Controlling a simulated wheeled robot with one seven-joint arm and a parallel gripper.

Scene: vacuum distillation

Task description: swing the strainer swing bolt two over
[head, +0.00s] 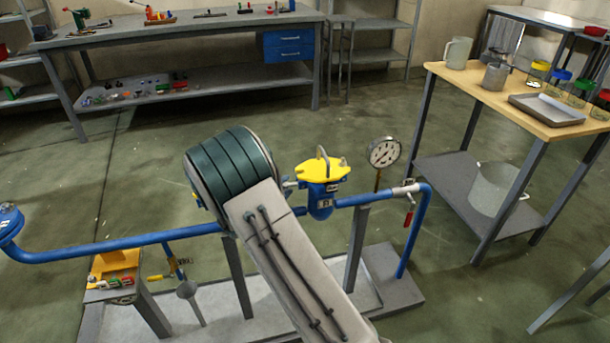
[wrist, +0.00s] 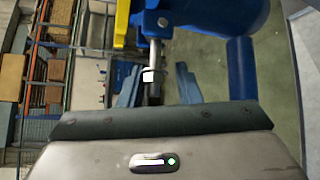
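The blue strainer (head: 321,204) with a yellow lid (head: 322,173) stands in the blue pipe line, just right of my arm in the head view. In the wrist view the yellow lid edge (wrist: 122,22) and blue strainer body (wrist: 215,20) are at the top. A metal swing bolt (wrist: 154,54) with a pale nut runs down from a blue lug. My gripper (wrist: 157,86) has two blue fingers, apart, one on each side of the bolt's lower end. I see gaps on both sides, so it looks open. My arm hides the gripper in the head view.
A pressure gauge (head: 384,153) and a red-handled valve (head: 408,216) are right of the strainer. Blue pipe (head: 110,243) runs left. A wood-topped table (head: 480,85) with jars and a tray stands right. A workbench (head: 190,30) stands behind. Open floor lies between.

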